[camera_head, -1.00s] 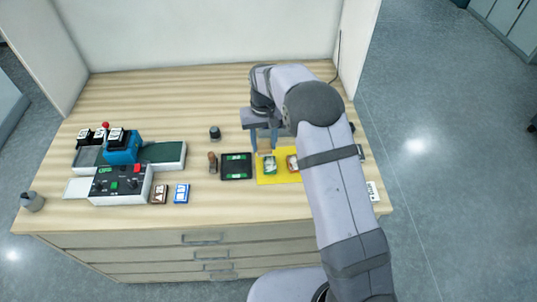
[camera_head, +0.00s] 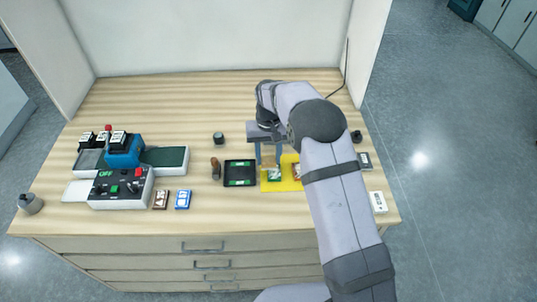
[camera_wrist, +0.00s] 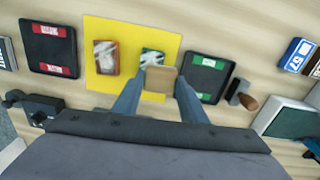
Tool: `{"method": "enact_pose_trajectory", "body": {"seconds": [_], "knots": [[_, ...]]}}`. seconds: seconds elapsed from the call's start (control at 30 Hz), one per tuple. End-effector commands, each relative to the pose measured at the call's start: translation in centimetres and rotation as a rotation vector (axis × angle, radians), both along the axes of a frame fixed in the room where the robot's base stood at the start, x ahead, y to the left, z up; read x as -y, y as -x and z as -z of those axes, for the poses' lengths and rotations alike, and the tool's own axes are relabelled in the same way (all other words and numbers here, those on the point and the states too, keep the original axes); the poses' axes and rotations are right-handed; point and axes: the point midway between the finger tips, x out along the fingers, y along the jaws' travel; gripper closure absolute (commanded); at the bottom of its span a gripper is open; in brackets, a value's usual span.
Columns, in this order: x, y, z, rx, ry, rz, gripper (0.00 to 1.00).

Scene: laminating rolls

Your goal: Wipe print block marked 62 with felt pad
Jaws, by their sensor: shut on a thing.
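My gripper (camera_wrist: 158,98) is shut on a tan felt pad (camera_wrist: 161,80), seen between its fingers in the wrist view. The pad is at the near edge of a green print block (camera_wrist: 152,57) with white smears, covering part of it in that view; I cannot tell if they touch. A brown-red print block (camera_wrist: 105,57), also smeared white, lies to its left. Both lie on a yellow mat (camera_wrist: 131,30). In the head view the green block (camera_head: 274,174) is just in front of my gripper (camera_head: 268,160). I cannot read 62 on either block.
A black tray with green labels (camera_wrist: 207,78) and one with red labels (camera_wrist: 48,48) flank the mat. A wooden-handled tool (camera_head: 215,168) lies beside the green-labelled tray. Brown and blue blocks (camera_head: 183,199) lie near the blue-and-white machine (camera_head: 122,185). The back of the table is clear.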

Motion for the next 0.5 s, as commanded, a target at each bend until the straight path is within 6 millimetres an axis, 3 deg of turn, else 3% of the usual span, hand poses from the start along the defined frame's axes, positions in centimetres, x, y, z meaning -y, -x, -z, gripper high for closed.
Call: {"method": "enact_pose_trajectory", "body": {"seconds": [0.3, 0.5], "knots": [[0.1, 0.0, 3.5, 0.000, 0.000, 0.001, 0.79], [2.1, 0.1, 3.4, -0.001, 0.000, 0.003, 0.79]]}}
